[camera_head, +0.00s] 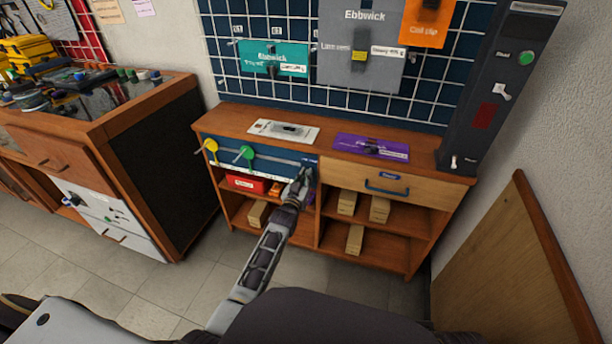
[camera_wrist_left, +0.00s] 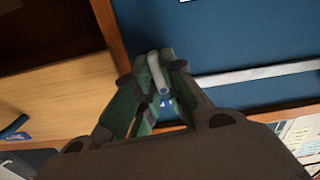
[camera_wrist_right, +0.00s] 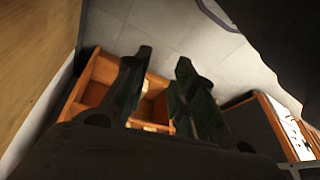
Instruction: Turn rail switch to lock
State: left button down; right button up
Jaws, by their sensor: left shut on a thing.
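A dark blue panel (camera_head: 232,163) with a pale rail (camera_head: 275,160) fills the upper left bay of the wooden bench. A yellow knob (camera_head: 211,146) and a green knob (camera_head: 246,153) sit along the rail. My left gripper (camera_head: 303,177) is at the panel's right end and hides what it holds there. In the left wrist view its green fingers are shut on a small grey lever (camera_wrist_left: 157,72) with a blue part, beside the rail (camera_wrist_left: 255,74). I take this lever as the rail switch; its marking is not readable. My right gripper (camera_wrist_right: 165,75) is open and empty over the floor side.
The bench top (camera_head: 308,143) carries a white plate (camera_head: 284,131) and a purple plate (camera_head: 371,148). A drawer (camera_head: 420,187) with a blue handle is right of the panel. A dark control column (camera_head: 492,95) stands at the right.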

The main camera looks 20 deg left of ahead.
pick_arm(q)
jog(key=shift+a+f+n+p, duration=0.1)
jog(key=shift+n+p, duration=1.8)
jog(key=shift+n, duration=2)
pick_arm(e)
jog(key=shift+g+h, duration=0.3)
jog(key=shift+g, duration=0.3)
jog(key=shift+s+d+f, duration=0.1)
jog(key=shift+d+f, duration=0.05)
jog(key=shift+f, duration=0.8)
jog(key=shift+s+d+f, duration=0.1)
jog(key=shift+d+f, duration=0.1)
jog(key=shift+f, duration=0.7)
jog(key=shift+d+f, duration=0.15)
jog(key=shift+f, duration=0.8)
pick_arm(q)
jog(key=c, duration=1.5)
grip_release()
pick_arm(e)
jog(key=shift+w+r, duration=0.1)
jog(key=shift+w, duration=0.05)
pick_arm(q)
jog(key=shift+s, duration=0.15)
